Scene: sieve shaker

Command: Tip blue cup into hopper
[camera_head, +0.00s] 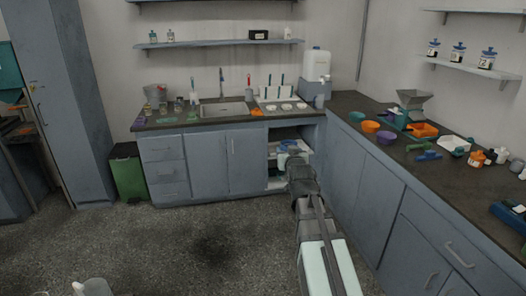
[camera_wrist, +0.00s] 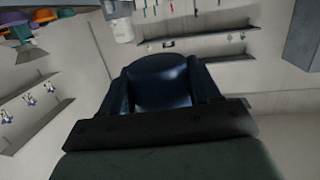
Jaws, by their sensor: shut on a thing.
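In the wrist view a dark blue cup (camera_wrist: 162,88) sits between the two fingers of my gripper (camera_wrist: 161,84), which is shut on it. In the head view my gripper (camera_head: 301,168) is in front of the open lower cupboard near the corner, left of the right-hand counter. The cup cannot be made out clearly there. The grey hopper (camera_head: 414,98) stands on the right-hand counter, well apart from my gripper. It also shows at the upper left of the wrist view (camera_wrist: 28,52).
An orange bowl (camera_head: 370,127), a purple bowl (camera_head: 385,138) and an orange tray (camera_head: 424,130) lie near the hopper. A sink (camera_head: 222,108) and a white container (camera_head: 317,64) stand along the back.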

